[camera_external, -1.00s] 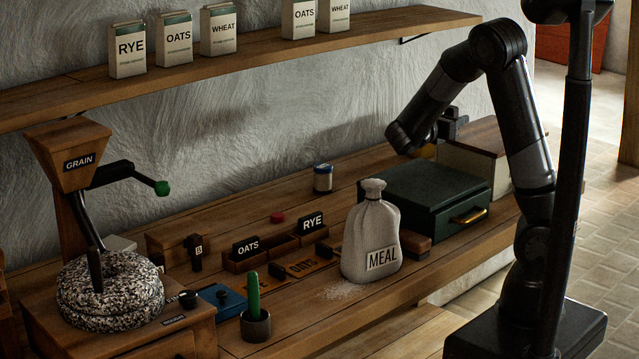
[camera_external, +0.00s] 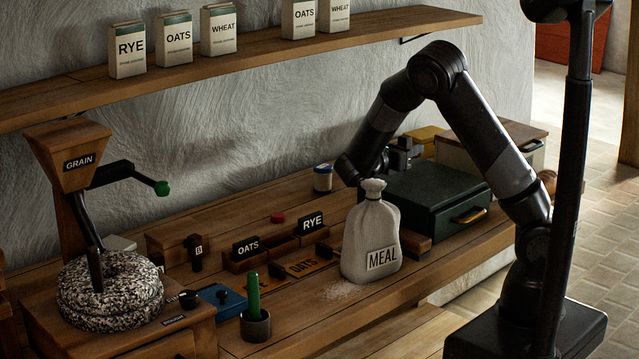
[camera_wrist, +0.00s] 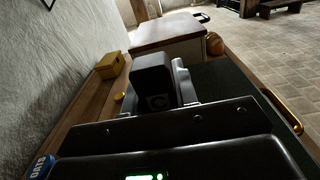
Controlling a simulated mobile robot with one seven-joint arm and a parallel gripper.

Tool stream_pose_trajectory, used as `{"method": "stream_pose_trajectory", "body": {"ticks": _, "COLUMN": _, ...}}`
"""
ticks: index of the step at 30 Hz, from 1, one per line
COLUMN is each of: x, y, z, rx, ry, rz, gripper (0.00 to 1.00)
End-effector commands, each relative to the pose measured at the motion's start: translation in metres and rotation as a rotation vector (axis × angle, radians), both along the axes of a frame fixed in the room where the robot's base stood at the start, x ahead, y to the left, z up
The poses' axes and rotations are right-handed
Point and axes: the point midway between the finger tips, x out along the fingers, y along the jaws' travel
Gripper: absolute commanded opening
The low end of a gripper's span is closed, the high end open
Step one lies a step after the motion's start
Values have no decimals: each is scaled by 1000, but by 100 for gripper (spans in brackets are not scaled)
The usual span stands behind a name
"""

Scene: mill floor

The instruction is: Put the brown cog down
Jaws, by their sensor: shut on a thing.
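My gripper (camera_external: 400,155) is above the back of the dark green box with a brass handle (camera_external: 437,200). In the wrist view my gripper (camera_wrist: 158,95) is shut on a dark block marked C (camera_wrist: 152,82). The block looks near black, and I see no teeth on it. I cannot tell whether it is the brown cog. A round brown thing (camera_wrist: 213,43) lies beyond the green box in the wrist view. It shows partly behind my arm in the external view (camera_external: 548,180), too unclear to name.
A yellow box (camera_wrist: 108,65) stands by the wall, near a white box with a wooden lid (camera_wrist: 168,30). The MEAL sack (camera_external: 371,240) stands in front of the green box. A dark piece marked B (camera_external: 195,252) is farther left. A shelf (camera_external: 250,65) hangs above.

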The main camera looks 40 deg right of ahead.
Motion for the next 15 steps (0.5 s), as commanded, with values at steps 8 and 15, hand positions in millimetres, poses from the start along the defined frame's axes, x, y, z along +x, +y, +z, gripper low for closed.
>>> {"method": "stream_pose_trajectory", "body": {"ticks": 8, "x": 0, "y": 0, "z": -35, "rx": -1, "ry": 3, "rz": 0, "gripper": 5}}
{"method": "stream_pose_trajectory", "body": {"ticks": 15, "x": 0, "y": 0, "z": -36, "rx": 0, "ry": 0, "rz": 0, "gripper": 5}}
